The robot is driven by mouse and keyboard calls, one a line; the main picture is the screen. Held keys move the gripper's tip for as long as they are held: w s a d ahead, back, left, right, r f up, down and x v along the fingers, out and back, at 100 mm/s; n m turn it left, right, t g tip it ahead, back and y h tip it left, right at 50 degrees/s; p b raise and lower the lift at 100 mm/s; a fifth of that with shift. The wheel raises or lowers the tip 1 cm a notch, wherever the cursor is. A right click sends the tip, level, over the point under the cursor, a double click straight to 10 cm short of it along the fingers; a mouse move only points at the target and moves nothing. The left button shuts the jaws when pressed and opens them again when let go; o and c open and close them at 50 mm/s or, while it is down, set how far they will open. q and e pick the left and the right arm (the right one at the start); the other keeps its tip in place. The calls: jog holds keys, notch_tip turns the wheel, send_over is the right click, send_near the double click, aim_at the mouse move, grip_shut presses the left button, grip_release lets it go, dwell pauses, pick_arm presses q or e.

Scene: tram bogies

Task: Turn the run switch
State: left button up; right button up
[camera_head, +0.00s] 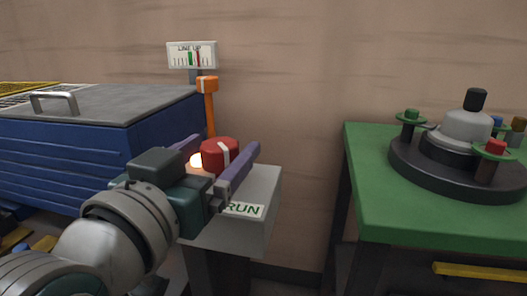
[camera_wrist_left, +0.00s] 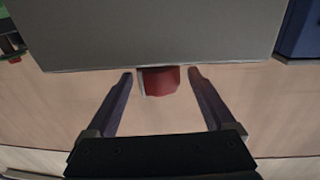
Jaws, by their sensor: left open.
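The run switch is a red knob (camera_head: 214,150) with a white stripe, on top of a grey box (camera_head: 262,195) with a "RUN" label (camera_head: 245,210). My left gripper (camera_head: 222,146) is open, with one purple finger on each side of the knob. In the left wrist view the knob (camera_wrist_left: 160,82) shows between the tips of the open gripper (camera_wrist_left: 160,74), with the grey box (camera_wrist_left: 150,35) beyond it. I cannot tell whether the fingers touch the knob. My right gripper is not in view.
A glowing lamp (camera_head: 196,160) is beside the knob. An orange post (camera_head: 209,108) and a "LINE UP" gauge (camera_head: 192,55) stand behind. A blue cabinet (camera_head: 60,150) is at left. A green table (camera_head: 400,215) with a round fixture (camera_head: 460,160) is at right, across a gap.

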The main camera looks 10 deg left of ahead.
pick_arm(q)
jog(key=shift+w+d, duration=0.1)
jog(key=shift+w, duration=0.35)
jog(key=shift+c, duration=0.2)
jog(key=c, duration=1.3)
